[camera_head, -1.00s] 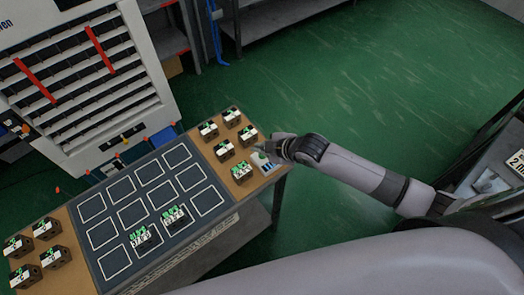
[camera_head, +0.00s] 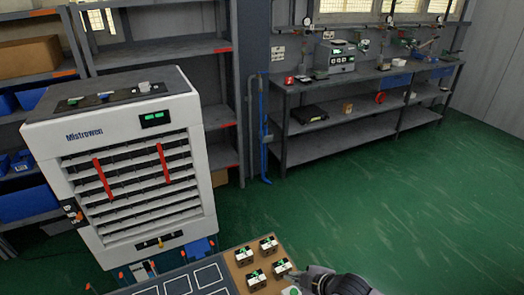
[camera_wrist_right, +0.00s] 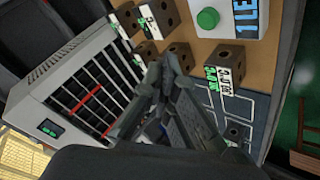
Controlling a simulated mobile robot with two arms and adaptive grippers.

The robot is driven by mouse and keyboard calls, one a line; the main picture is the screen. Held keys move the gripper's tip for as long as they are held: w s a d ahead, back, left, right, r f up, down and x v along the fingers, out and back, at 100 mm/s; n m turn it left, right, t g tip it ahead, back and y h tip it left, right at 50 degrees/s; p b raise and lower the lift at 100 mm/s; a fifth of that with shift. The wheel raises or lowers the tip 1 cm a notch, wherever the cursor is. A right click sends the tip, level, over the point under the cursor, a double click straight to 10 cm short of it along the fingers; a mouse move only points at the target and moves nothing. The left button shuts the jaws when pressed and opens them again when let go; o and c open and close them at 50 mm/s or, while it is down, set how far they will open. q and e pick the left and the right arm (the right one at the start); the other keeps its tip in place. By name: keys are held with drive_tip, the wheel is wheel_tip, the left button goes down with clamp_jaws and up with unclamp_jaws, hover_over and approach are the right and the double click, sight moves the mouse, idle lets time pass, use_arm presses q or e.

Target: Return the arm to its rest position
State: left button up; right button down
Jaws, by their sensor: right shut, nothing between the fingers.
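My right gripper (camera_head: 300,277) is at the bottom of the head view, at the table's right end near the valve blocks. Its fingers are together and empty in the wrist view (camera_wrist_right: 168,72). Black valve blocks with white-and-green faces stand on the tan surface, including a rear one (camera_head: 268,246) and one closest to the gripper (camera_head: 281,267). The wrist view shows a block to the right of the fingers (camera_wrist_right: 226,66) and a white box with a green button (camera_wrist_right: 208,18). My left gripper is out of view.
The work table (camera_head: 232,262) has a dark panel with outlined squares (camera_head: 176,285), cut off below. A white cabinet (camera_head: 140,160) stands behind it at left. Shelving and a bench (camera_head: 350,90) line the back. Green floor (camera_head: 400,200) is open at right.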

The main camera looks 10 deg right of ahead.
drive_tip(key=s+a+r+m+g, duration=0.1)
drive_tip(key=s+a+m, duration=0.1)
drive_tip(key=s, duration=0.3)
drive_tip(key=s+a+r+m, duration=0.1)
drive_tip(key=s+m, duration=0.2)
drive_tip(key=s, duration=0.2)
drive_tip(key=s+d+r+m+g+h, duration=0.35)
drive_tip(key=s+d+m, duration=0.5)
drive_tip(key=s, duration=0.55)
wheel_tip(320, 180, down, 33)
drive_tip(key=s+g+h+b, duration=0.1)
drive_tip(key=s+b, duration=0.1)
drive_tip(key=b, duration=0.4)
use_arm(q)
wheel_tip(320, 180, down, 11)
drive_tip(key=b, duration=0.4)
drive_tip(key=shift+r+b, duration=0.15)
drive_tip(key=shift+b, duration=0.2)
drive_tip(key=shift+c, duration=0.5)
use_arm(e)
drive_tip(key=s+d+f, duration=0.2)
drive_tip(key=s+f, duration=0.6)
drive_tip(key=f, duration=0.2)
drive_tip(key=s+d+f+g, duration=0.1)
drive_tip(key=s+f, duration=0.7)
drive_tip(key=f, duration=0.2)
drive_tip(key=shift+s+d+f+n, duration=0.25)
drive_tip(key=shift+s+d+n, duration=0.05)
drive_tip(key=shift+d+n, duration=0.05)
